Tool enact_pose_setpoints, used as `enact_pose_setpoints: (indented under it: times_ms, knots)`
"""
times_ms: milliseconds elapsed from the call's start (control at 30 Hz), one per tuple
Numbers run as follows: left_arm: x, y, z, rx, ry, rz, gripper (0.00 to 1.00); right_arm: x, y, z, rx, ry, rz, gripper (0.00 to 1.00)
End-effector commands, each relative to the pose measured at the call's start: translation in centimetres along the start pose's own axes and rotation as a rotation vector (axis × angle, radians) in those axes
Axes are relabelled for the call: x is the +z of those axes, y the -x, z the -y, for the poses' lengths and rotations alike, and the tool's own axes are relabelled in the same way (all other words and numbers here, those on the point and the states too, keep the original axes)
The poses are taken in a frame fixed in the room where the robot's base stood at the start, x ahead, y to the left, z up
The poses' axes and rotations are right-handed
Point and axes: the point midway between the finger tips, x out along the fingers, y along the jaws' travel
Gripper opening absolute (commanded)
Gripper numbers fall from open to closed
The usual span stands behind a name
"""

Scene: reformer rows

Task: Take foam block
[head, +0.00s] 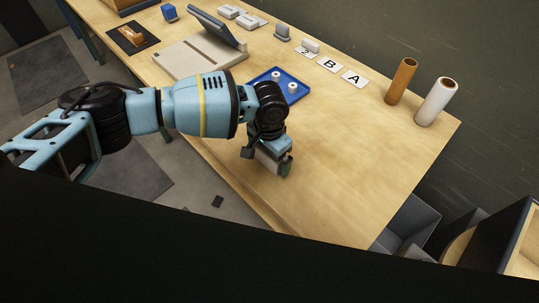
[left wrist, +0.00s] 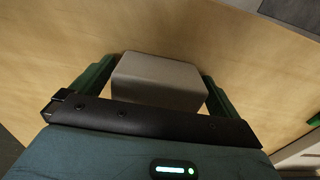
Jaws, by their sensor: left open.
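The foam block (left wrist: 158,78), a plain grey block, lies between the two green fingers of my left gripper (left wrist: 158,72) in the left wrist view. The fingers stand on either side of it, with a thin gap at the right; contact at the left is hard to tell. In the head view my left gripper (head: 277,165) points down at the table's near side, and the arm and gripper largely hide the block there. My left gripper is open. My right gripper is not in view.
A blue tray (head: 297,91) with white pieces lies just beyond the gripper on the wooden table (head: 370,150). Cards A (head: 354,79) and B (head: 328,65) lie behind. A brown roll (head: 402,82) and a white roll (head: 435,103) stand right. Table right of the gripper is clear.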

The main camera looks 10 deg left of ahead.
Motion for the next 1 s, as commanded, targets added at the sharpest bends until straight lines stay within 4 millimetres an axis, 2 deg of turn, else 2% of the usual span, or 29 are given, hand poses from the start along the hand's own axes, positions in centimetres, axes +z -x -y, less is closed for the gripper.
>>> enact_pose_setpoints:
  times_ms: [267, 567, 867, 1000]
  knots:
    - [0.0, -0.2, 0.0, 0.000, 0.000, -0.001, 1.00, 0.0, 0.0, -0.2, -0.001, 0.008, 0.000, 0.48]
    - [0.0, -0.2, 0.0, 0.000, 0.000, -0.001, 0.61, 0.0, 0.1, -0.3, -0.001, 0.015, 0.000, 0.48]
    - [0.0, -0.1, 0.0, 0.000, 0.000, -0.002, 0.60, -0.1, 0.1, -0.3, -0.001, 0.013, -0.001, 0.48]
    - [-0.1, 0.7, 0.0, 0.001, 0.000, -0.004, 0.60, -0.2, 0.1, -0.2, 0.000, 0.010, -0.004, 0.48]
